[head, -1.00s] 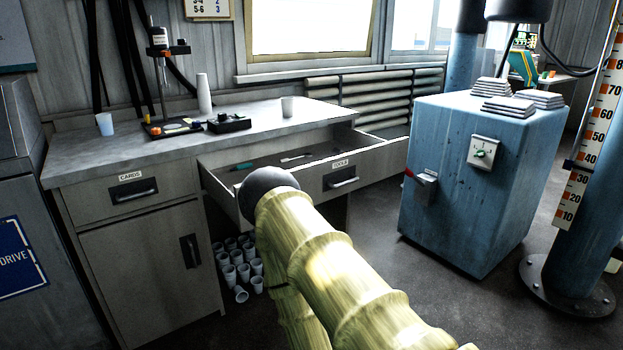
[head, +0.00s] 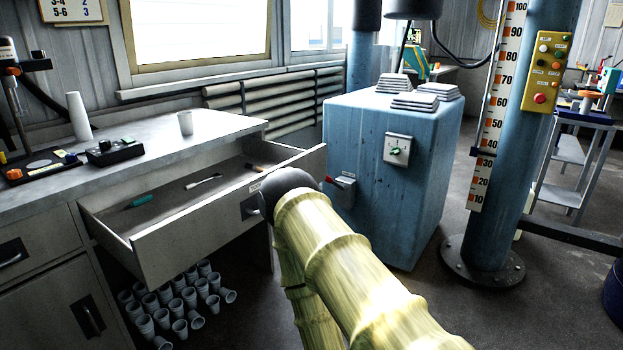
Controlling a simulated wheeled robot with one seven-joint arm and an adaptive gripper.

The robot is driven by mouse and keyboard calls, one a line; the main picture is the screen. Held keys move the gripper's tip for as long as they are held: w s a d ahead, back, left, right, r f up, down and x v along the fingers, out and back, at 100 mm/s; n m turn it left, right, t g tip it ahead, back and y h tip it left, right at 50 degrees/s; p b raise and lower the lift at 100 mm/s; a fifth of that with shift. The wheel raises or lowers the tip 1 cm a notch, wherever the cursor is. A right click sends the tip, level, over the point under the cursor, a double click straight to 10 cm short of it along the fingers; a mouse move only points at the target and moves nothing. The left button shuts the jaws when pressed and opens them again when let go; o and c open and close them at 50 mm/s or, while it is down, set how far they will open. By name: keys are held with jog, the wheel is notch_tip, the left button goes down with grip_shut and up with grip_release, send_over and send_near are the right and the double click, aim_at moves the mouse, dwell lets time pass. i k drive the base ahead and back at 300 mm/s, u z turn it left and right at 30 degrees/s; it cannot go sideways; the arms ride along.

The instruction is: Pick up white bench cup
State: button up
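A single whitish cup (head: 185,123) stands upright on the grey bench top (head: 215,135), near its back right. A tall white stack of cups (head: 78,116) stands to its left, apart from it. My arm, in a ribbed yellowish sleeve, rises from the lower right to a dark rounded joint in front of the open drawer. My gripper is not visible, so its fingers and anything in them are hidden.
The drawer (head: 190,235) below the bench is pulled out, with a teal-handled tool (head: 141,201) and others inside. Several cups (head: 180,300) stand on the floor underneath. A blue cabinet (head: 385,180) and a blue column (head: 510,190) stand to the right.

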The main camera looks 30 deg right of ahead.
aim_at(185, 119)
jog(key=z, duration=0.45)
jog(key=i, duration=1.15)
jog(key=z, duration=0.15)
